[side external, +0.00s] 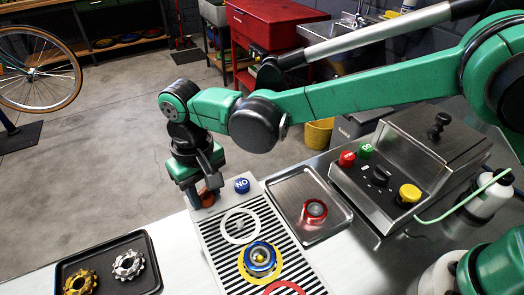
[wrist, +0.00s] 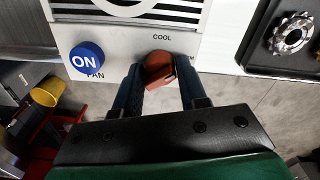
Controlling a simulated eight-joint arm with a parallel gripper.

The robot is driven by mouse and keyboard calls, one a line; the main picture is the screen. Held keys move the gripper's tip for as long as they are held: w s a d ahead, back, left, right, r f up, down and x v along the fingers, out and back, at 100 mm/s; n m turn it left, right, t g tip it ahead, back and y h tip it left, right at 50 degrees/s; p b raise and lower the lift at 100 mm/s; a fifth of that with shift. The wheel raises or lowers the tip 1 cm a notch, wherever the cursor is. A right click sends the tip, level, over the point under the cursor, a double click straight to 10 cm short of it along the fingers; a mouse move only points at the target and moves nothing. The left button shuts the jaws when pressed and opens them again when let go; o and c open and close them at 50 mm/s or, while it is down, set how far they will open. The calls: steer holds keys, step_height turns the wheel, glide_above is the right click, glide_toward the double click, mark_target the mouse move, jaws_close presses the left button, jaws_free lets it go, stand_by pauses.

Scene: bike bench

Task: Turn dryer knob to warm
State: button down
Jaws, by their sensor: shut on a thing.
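The dryer (side external: 211,221) is a pale panel with a black-and-white striped bed. Its orange-brown knob (wrist: 158,66) sits at the panel's end, below the label COOL in the wrist view. The knob also shows in the side external view (side external: 208,197), mostly covered by my gripper. My gripper (wrist: 160,82) is shut on the knob, one dark finger on each side. A second label beside the knob is mostly hidden; only its last letter, M, shows. I cannot tell exactly where the knob points.
A blue ON button (wrist: 86,60) marked FAN is beside the knob. Rings and a hub part lie on the striped bed. A black tray (side external: 60,286) with cogs is at left. A metal tray (side external: 340,222) and a steel machine (side external: 362,203) with buttons are at right.

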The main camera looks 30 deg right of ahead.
mark_target(204, 190)
steer(key=shift+m, duration=1.1)
steer(key=shift+c, duration=2.4)
jaws_free()
steer(key=shift+r, duration=2.85)
